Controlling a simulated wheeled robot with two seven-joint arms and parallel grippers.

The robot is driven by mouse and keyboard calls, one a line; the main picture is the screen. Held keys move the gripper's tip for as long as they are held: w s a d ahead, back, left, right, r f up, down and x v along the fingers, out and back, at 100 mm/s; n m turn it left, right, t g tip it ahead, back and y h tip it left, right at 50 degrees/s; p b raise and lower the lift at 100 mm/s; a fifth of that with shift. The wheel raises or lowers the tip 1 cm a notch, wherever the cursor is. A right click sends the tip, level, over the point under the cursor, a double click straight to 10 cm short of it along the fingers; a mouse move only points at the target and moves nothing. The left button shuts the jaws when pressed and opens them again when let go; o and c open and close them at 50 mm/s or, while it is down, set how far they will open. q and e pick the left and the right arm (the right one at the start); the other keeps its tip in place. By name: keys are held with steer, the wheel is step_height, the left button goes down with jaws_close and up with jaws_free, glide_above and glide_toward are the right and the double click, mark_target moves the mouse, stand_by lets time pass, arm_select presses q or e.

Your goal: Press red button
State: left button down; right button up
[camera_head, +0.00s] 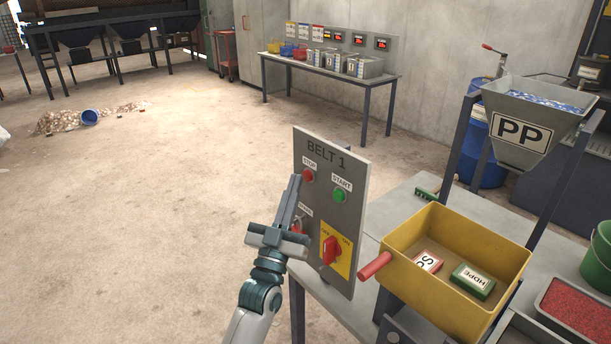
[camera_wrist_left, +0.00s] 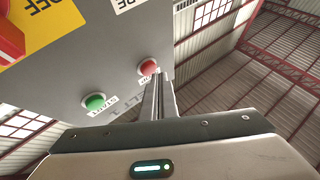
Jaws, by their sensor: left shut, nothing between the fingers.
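The red button (camera_head: 308,175), marked STOP, is at the upper left of the grey BELT 1 panel (camera_head: 311,143). My left gripper (camera_head: 295,178) is shut and empty, in front of the panel's left side. Its fingertips are at about the height of the red button, a little left of it in the head view. In the left wrist view the red button (camera_wrist_left: 148,67) shows right beside the shut fingertips (camera_wrist_left: 157,76). I cannot tell whether they touch it. The right gripper is out of view.
A green START button (camera_head: 340,195) is right of the red one, and a red rotary switch (camera_head: 330,250) on a yellow plate is below. A yellow bin (camera_head: 406,236) with labelled blocks stands on the table right of the panel. Open floor lies left.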

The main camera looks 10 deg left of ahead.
arm_select(q)
steer(key=shift+s+a, duration=0.2)
steer(key=shift+s, duration=0.1)
steer(key=shift+s+a+p, duration=0.45)
steer(key=shift+s+a, duration=0.35)
steer(key=shift+s, duration=0.2)
steer(key=shift+s+a+p, duration=0.4)
steer(key=shift+s+a, duration=0.35)
steer(key=shift+s, duration=0.2)
steer(key=shift+f, duration=0.1)
